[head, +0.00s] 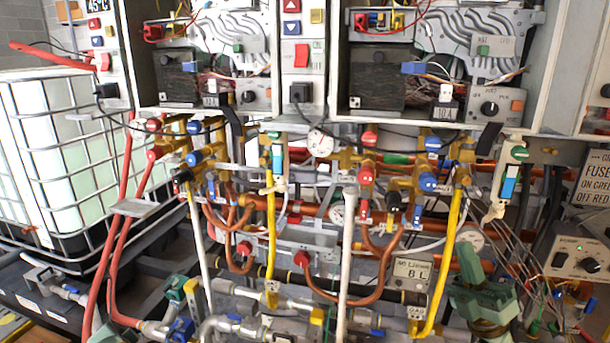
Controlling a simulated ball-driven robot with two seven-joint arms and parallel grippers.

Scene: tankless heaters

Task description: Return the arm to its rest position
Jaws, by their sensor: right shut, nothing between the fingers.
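My right gripper is shut with nothing between its fingers. My left gripper does not show.
Two open heater cabinets (335,70) hang above dense pipes, gauges and colored valves. Yellow gas pipes (447,258) and white pipes (345,262) run down in front. A caged tank (55,150) stands left.

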